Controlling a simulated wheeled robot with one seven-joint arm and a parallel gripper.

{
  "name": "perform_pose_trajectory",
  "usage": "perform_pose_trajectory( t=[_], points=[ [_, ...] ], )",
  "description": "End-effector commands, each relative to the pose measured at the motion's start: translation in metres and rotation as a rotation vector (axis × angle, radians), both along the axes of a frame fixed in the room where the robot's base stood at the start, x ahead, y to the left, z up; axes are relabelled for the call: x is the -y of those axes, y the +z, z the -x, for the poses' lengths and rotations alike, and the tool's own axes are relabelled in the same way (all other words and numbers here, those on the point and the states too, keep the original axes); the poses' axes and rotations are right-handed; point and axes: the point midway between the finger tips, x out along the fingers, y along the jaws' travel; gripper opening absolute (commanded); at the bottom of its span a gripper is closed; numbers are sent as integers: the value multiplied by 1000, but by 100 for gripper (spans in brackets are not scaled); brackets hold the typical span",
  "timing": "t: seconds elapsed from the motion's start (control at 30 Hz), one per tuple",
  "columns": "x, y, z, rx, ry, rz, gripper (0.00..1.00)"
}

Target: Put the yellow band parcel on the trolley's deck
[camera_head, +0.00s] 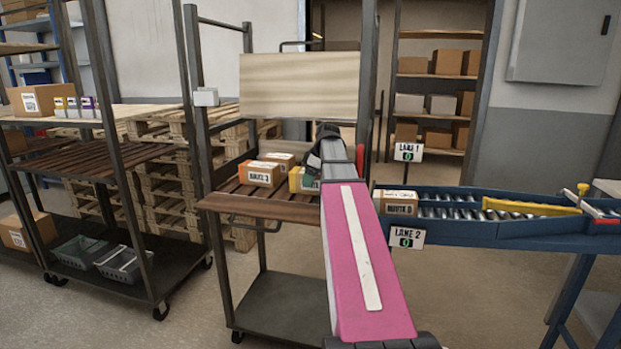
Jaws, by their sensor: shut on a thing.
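The yellow band parcel (296,180) shows its yellow end just left of my arm, over the slatted wooden deck (222,203) of the middle trolley. My gripper (313,165) is at this parcel and shut on it. My pink and grey arm hides the parcel's right side and most of the fingers. I cannot tell whether the parcel's underside touches the deck.
An orange-ended carton (263,174) and another carton (281,158) stand on the deck to the left. A carton (398,202) sits at the conveyor's (470,225) left end. Trolley posts and a pale back panel (299,85) bound the deck. Its front-left is bare.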

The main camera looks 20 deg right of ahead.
Motion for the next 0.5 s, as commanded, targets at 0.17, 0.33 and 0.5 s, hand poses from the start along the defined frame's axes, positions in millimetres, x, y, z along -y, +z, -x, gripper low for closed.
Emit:
perform_pose_trajectory(
  t=[0.17, 0.33, 0.5],
  points=[
    [0, 0, 0, 0, 0, 0, 100],
    [0, 0, 0, 0, 0, 0, 100],
    [2, 7, 1, 1, 0, 1, 100]
  ],
)
